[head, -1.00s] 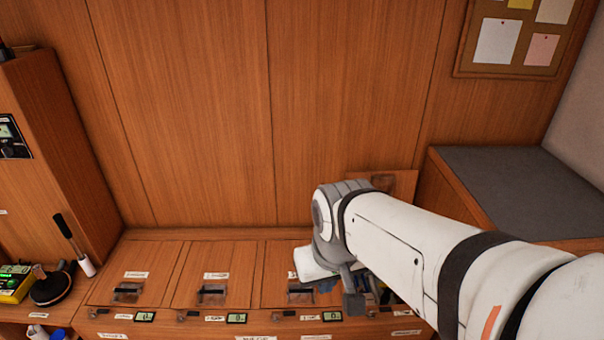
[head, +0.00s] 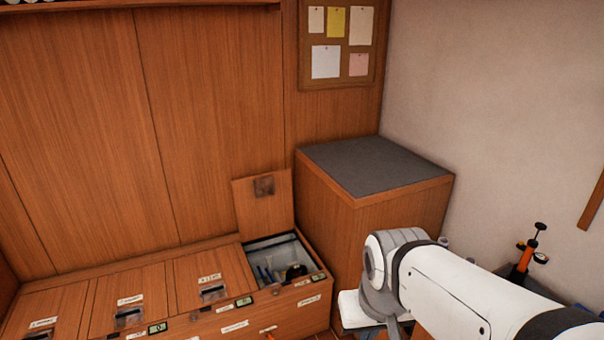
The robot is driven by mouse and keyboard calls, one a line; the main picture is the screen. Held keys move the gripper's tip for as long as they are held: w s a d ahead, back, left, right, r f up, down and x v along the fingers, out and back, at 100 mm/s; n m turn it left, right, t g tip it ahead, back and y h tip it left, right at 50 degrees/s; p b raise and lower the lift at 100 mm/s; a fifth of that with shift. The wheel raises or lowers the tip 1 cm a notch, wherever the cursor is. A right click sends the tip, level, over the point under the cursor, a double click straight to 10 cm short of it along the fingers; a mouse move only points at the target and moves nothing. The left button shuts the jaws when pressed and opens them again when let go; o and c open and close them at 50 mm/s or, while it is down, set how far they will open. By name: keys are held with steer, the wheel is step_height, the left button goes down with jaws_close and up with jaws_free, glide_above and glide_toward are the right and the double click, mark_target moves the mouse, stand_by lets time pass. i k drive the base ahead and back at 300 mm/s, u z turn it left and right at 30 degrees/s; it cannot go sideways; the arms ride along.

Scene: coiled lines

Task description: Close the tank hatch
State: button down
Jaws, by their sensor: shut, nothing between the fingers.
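The tank hatch (head: 265,215) is a square wooden lid with a dark recessed latch. It stands open, tilted up against the wooden wall behind the bench. Below it the open tank (head: 262,243) has a pale rim, with blue, black and yellow items inside that are too small to name. My gripper (head: 360,318) is at the lower right, in front of the grey-topped cabinet, right of the open tank and apart from the hatch. It is shut and empty; its fingertips are mostly hidden at the picture's lower edge.
Several shut hatches (head: 205,272) with latches and labels lie left of the open tank. A grey-topped wooden cabinet (head: 350,200) stands close on its right. An orange-and-black pump-like tool (head: 524,262) stands at the far right. Air above the bench is clear.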

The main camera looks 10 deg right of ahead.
mark_target(263, 203)
steer(key=z, duration=0.2)
steer(key=i, duration=1.8)
steer(key=u, duration=0.85)
steer(key=i, duration=0.35)
steer(key=u, duration=0.35)
